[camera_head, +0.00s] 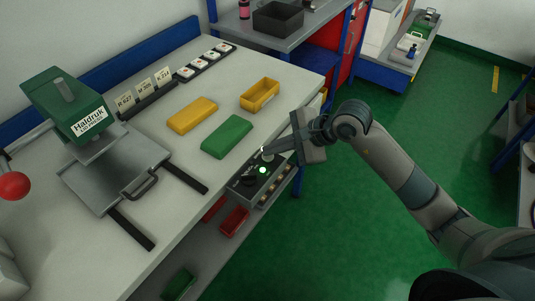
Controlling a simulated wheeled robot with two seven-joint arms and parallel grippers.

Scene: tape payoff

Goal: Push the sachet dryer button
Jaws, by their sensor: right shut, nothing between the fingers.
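A dark control box (246,186) sits at the front edge of the grey workbench. It carries a lit green button (263,170), a black knob and a pale round control (268,156). No label naming a sachet dryer is legible. My right gripper (266,151) reaches in from the right, its fingers shut and empty, with the tips at or just above the pale control behind the green button. I cannot tell whether they touch it. My left gripper is not in view.
A green block (227,137), a yellow block (192,115) and a yellow tray (260,94) lie near my right gripper. Red bins (234,220) sit on the shelf below. Green floor is free at right.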

